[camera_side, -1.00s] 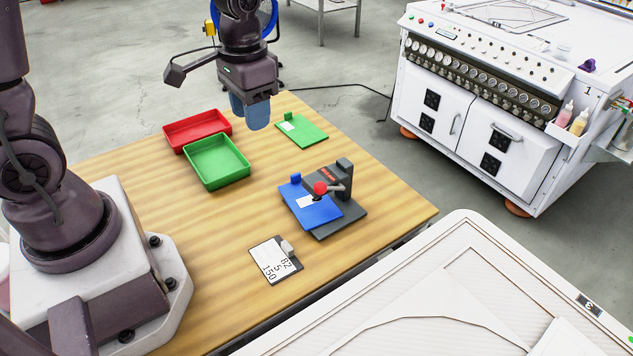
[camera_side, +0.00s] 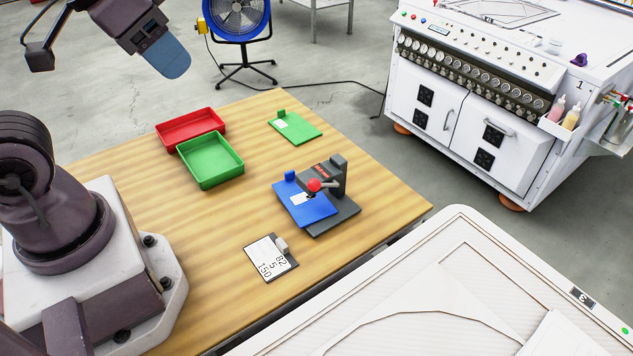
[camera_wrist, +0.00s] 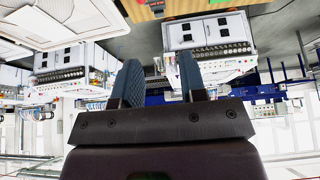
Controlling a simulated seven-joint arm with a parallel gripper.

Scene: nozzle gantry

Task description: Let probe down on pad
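A dark grey stand (camera_side: 341,211) is on the wooden table with an upright post and a short arm ending in a red ball (camera_side: 314,185). A blue plate (camera_side: 318,211) lies on its base, with a white pad (camera_side: 300,198) and a small blue block. The ball is over the plate near the pad. The probe tip below it is too small to tell whether it touches. My gripper (camera_side: 172,66) is raised and tilted at the upper left, far from the stand. Its blue fingers stand apart and empty in the wrist view (camera_wrist: 160,62).
Red tray (camera_side: 190,139) and green tray (camera_side: 211,182) sit at the table's left. A green plate (camera_side: 295,127) lies at the back. A card with numbers (camera_side: 267,262) lies at the front. A blue fan (camera_side: 237,20) and white machines stand beyond the table.

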